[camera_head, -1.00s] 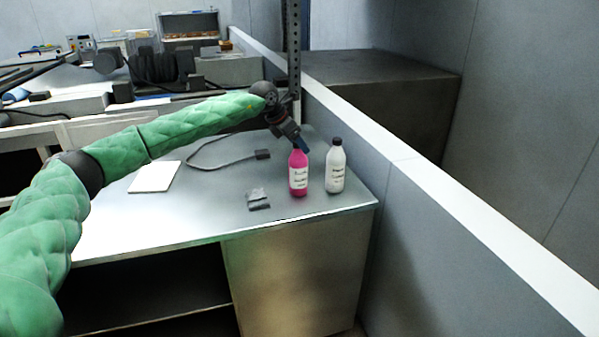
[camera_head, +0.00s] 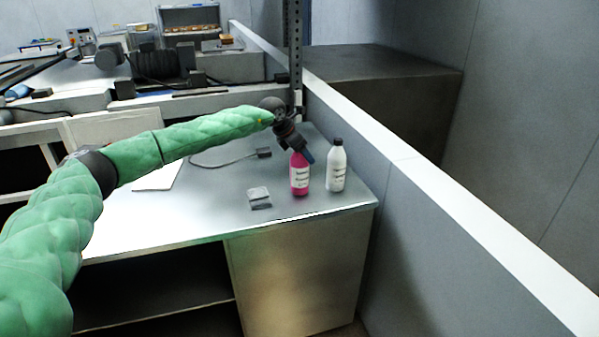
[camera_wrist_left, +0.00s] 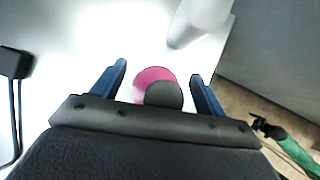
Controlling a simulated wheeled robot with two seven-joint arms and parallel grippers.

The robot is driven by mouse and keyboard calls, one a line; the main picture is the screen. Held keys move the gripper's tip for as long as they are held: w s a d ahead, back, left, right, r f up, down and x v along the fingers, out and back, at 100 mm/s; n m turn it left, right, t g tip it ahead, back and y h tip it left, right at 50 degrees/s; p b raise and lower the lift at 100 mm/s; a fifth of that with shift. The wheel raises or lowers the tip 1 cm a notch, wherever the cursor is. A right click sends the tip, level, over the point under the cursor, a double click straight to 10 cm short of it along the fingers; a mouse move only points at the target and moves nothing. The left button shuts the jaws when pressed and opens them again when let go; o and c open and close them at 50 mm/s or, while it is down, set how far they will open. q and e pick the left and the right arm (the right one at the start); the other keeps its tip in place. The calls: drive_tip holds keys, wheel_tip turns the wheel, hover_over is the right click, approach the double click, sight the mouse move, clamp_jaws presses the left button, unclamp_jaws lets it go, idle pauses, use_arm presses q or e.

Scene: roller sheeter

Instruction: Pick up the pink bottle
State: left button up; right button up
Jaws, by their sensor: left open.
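The pink bottle (camera_head: 299,180) stands upright on the metal table near its right end, with a white label. My left gripper (camera_head: 303,158) is over its top, and the bottle's cap is hidden behind the gripper in the head view. In the left wrist view the pink bottle (camera_wrist_left: 154,76) and its dark cap (camera_wrist_left: 164,95) lie between the two blue fingers of the open left gripper (camera_wrist_left: 160,85). Gaps show on both sides of the cap.
A white bottle (camera_head: 336,170) with a dark cap stands close to the right of the pink one. A grey wall (camera_head: 400,190) borders the table on the right. A small grey packet (camera_head: 259,198) lies to the left. A cable with a dark plug (camera_head: 263,153) lies behind.

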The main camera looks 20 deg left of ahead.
use_arm(q)
drive_tip(key=shift+c, duration=0.4)
drive_tip(key=c, duration=1.4)
drive_tip(key=shift+s, duration=0.1)
clamp_jaws()
